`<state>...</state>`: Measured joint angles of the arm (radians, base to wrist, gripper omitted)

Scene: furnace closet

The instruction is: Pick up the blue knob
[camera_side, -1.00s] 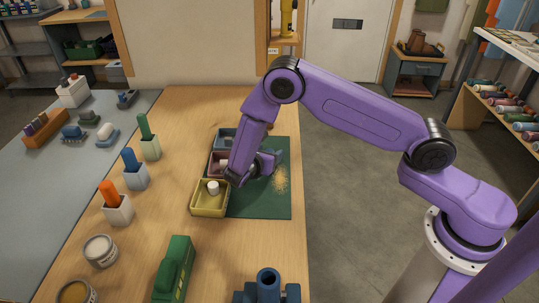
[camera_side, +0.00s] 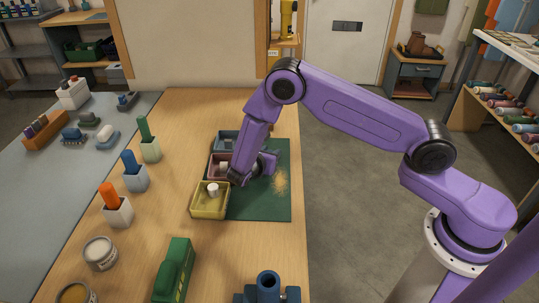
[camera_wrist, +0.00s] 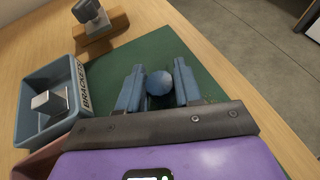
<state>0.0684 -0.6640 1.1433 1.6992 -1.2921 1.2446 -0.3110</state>
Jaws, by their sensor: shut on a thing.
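The blue knob (camera_wrist: 159,83) is a small round ball in the wrist view, between the two blue-grey fingers of my gripper (camera_wrist: 158,88). My gripper is shut on it, with a finger on either side. The green mat (camera_wrist: 150,50) lies behind and below the knob; I cannot tell whether the knob touches it. In the side view my gripper (camera_side: 250,175) is low over the left part of the green mat (camera_side: 265,205), beside the bins. The knob is hidden there by my gripper.
A red bin (camera_side: 220,166) and a yellow bin (camera_side: 209,200) with a white piece line the mat's left edge. A wooden block with a grey part (camera_wrist: 97,25) stands beyond. The mat's right side holds only sawdust.

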